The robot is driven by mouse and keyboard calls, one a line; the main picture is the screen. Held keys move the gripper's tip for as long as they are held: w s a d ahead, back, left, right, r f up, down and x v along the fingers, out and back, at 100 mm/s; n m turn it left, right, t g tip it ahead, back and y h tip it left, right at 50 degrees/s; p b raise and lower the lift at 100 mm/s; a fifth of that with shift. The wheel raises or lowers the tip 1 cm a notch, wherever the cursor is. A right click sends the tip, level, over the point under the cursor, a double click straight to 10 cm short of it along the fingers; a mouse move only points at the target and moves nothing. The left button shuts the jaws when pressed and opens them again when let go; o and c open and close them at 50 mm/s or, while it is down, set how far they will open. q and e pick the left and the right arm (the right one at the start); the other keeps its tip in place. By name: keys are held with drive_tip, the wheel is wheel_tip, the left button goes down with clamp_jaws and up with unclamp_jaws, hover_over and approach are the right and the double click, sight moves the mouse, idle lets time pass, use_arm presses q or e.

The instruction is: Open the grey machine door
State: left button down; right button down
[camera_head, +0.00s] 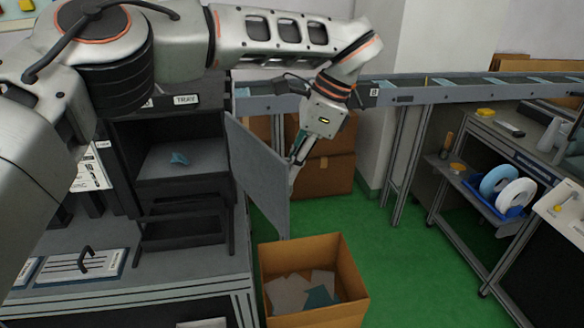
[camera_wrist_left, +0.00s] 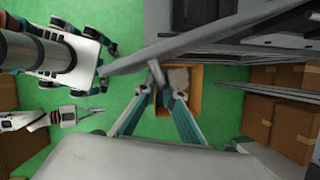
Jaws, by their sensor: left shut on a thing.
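The grey machine door (camera_head: 262,180) stands swung outward from the dark machine (camera_head: 170,100), and the shelf inside is exposed. A small blue piece (camera_head: 179,159) lies on that shelf. My left gripper (camera_head: 293,176) is at the outer face of the door, near its free edge, shut on the door's handle, which the fingers mostly hide. In the left wrist view the fingers (camera_wrist_left: 157,72) converge at the door (camera_wrist_left: 215,35), seen nearly edge-on. My right gripper (camera_wrist_left: 85,113) shows small at the left of the wrist view, apart from the door; its opening is unclear.
An open cardboard box (camera_head: 315,306) with flat pieces stands on the floor below the door. A conveyor (camera_head: 440,88) runs behind to the right. A workbench (camera_head: 500,150) with spools stands at the right. Green floor (camera_head: 395,260) between is clear.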

use_arm(q)
drive_tip(key=shift+w+r, duration=0.1)
drive_tip(key=shift+w, duration=0.15)
drive_tip(key=c, duration=2.2)
unclamp_jaws()
drive_tip(key=shift+c, duration=0.2)
drive_tip(key=shift+o, duration=0.4)
drive_tip(key=shift+a, duration=0.1)
drive_tip(key=shift+s, duration=0.1)
